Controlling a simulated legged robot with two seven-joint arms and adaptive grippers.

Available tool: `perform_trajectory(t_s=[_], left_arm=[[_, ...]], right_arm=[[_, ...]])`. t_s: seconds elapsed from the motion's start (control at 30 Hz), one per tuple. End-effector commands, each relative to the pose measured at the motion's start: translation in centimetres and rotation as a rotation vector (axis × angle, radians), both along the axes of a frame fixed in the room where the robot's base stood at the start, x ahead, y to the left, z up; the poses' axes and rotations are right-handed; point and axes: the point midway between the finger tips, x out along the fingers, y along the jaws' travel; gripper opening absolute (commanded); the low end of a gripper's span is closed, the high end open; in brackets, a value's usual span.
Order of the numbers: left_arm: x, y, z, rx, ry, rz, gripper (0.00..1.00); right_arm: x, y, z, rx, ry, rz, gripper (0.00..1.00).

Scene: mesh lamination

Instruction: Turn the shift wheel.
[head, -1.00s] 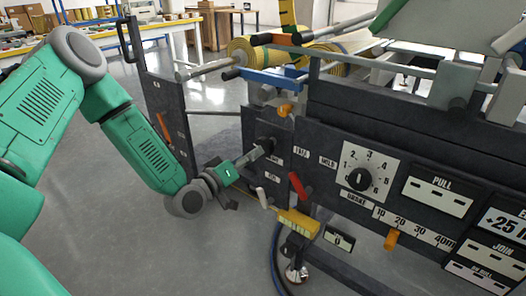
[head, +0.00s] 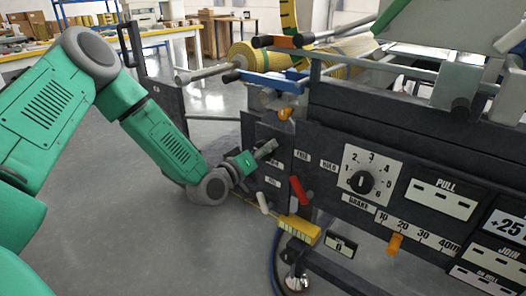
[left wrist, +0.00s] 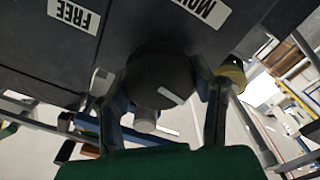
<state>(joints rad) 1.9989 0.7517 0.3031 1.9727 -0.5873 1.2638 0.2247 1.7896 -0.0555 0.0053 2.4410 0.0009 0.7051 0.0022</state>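In the left wrist view a round black knob with a white mark (left wrist: 160,82), which looks like the shift wheel, sits on the dark panel. The two fingers of my left gripper (left wrist: 162,100) stand on either side of it, parted; whether they touch it is hard to tell. The labels FREE (left wrist: 73,14) and a partly cut one (left wrist: 203,10) are beside the knob. In the head view my left gripper (head: 266,150) is at the left part of the machine's front panel, and its fingers and wrist hide the knob. My right gripper is not in view.
To the right are a numbered dial (head: 362,182), a red lever (head: 299,190) and an orange lever (head: 395,244). A yellow block (head: 299,229) and a white-tipped lever (head: 263,201) sit just below my gripper. Yellow mesh rolls (head: 255,57) lie behind. The floor at left is clear.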

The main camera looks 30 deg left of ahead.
Motion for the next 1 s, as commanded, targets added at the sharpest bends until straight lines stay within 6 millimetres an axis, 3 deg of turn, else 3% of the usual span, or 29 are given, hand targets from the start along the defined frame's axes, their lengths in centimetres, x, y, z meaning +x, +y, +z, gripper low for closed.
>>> perform_trajectory(t_s=[0.63, 1.0], left_arm=[[-0.3, 0.1, -0.9, 0.033, 0.021, -0.003, 0.20], [-0.4, 0.0, -0.9, 0.264, 0.006, -0.006, 0.20]], right_arm=[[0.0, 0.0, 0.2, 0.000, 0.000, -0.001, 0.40], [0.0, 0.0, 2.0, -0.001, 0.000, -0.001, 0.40]])
